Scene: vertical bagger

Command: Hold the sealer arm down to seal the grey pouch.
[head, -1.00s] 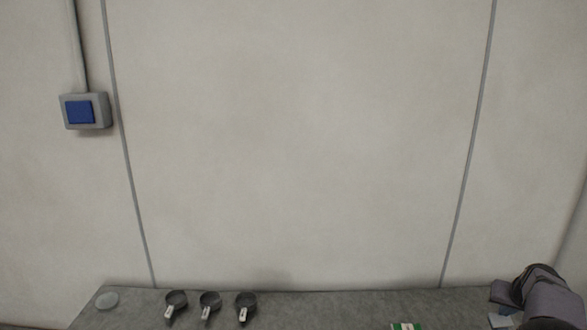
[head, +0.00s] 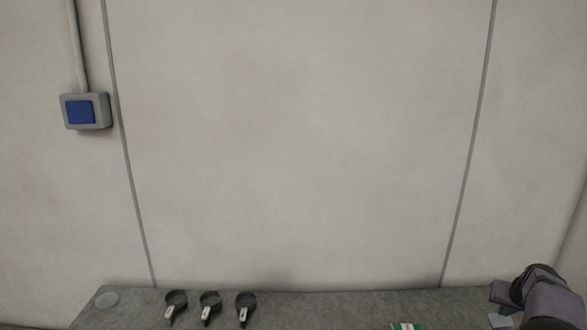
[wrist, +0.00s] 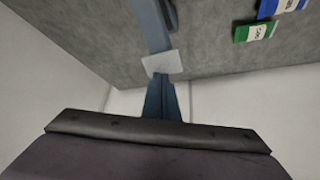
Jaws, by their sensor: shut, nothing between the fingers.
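In the wrist view, a blue-grey bar (wrist: 150,25), which looks like part of the sealer, runs down from the top. The pale grey pouch (wrist: 162,63) lies across it, and a darker blue-grey part (wrist: 162,98) continues below. My gripper (wrist: 158,128) fills the bottom of that view, shut and empty, and hides what is behind it. I cannot tell whether it touches the sealer arm. In the head view, my purple-grey wrist and gripper are at the lower right corner. Beside them show a small blue piece (head: 498,291) and a pale piece (head: 502,310), probably sealer and pouch.
A grey bench (head: 330,306) stands against a pale panelled wall. A green packet (head: 405,326) and a blue packet (wrist: 284,8) lie nearby. A blue switch (head: 80,111) is on the wall.

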